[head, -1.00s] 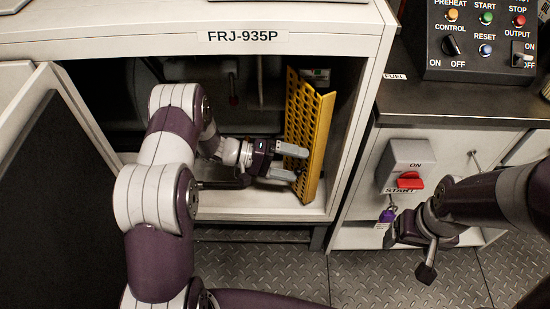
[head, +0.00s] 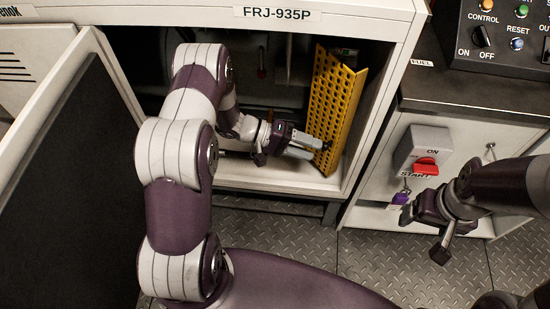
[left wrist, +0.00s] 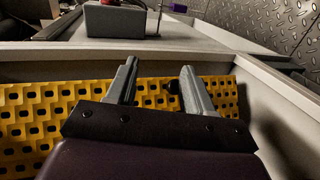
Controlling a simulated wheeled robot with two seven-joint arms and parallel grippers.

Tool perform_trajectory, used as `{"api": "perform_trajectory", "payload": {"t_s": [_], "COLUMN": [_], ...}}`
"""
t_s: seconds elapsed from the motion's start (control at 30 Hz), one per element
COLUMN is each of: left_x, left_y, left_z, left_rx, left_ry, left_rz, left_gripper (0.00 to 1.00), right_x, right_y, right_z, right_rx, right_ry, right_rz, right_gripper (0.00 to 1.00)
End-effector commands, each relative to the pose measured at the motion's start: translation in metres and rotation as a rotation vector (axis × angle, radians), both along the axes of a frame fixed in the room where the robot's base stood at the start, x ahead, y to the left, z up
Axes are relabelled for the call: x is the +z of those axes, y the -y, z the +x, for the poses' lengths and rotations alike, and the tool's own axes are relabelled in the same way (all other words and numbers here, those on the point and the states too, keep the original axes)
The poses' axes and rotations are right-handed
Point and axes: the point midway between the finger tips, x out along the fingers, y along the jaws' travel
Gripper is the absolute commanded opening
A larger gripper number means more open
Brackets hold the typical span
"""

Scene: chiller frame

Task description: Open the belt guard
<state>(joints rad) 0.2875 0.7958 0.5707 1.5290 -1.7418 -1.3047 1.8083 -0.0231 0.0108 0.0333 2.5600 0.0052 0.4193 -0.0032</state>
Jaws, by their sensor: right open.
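The yellow perforated belt guard (head: 336,105) stands steeply inside the open cabinet, near its right wall. It also fills the middle of the left wrist view (left wrist: 40,120), running across behind the fingers. My left gripper (head: 318,148) reaches into the cabinet, with its fingertips at the guard's lower part. My right gripper (head: 432,230) is open and empty, outside the cabinet at the right.
The cabinet's open door (head: 75,170) stands at the left beside my left arm. The cabinet's right wall (head: 385,110) is close to the guard. A switch box with a red knob (head: 424,165) and hanging keys is near my right gripper. The metal floor (head: 290,235) is clear.

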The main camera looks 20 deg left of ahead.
Motion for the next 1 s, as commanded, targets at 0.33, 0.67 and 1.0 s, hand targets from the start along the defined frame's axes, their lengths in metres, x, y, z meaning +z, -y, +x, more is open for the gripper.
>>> {"api": "perform_trajectory", "payload": {"t_s": [0.33, 0.67, 1.0], "left_x": [0.000, 0.000, 0.000], "left_y": [-0.022, -0.042, -0.062], "left_z": [-0.026, -0.051, -0.076], "left_rx": [0.003, 0.003, 0.004], "left_ry": [-0.003, -0.003, -0.003], "left_rz": [0.000, 0.000, 0.000], "left_gripper": [0.52, 0.52, 0.52], "right_x": [0.019, 0.033, 0.046], "right_y": [0.000, 0.000, 0.000], "right_z": [0.000, 0.000, 0.000], "right_rx": [0.000, 0.000, 0.000], "right_ry": [0.000, 0.000, 0.000], "right_rz": [0.000, 0.000, 0.000], "right_gripper": [0.78, 0.78, 0.78]}}
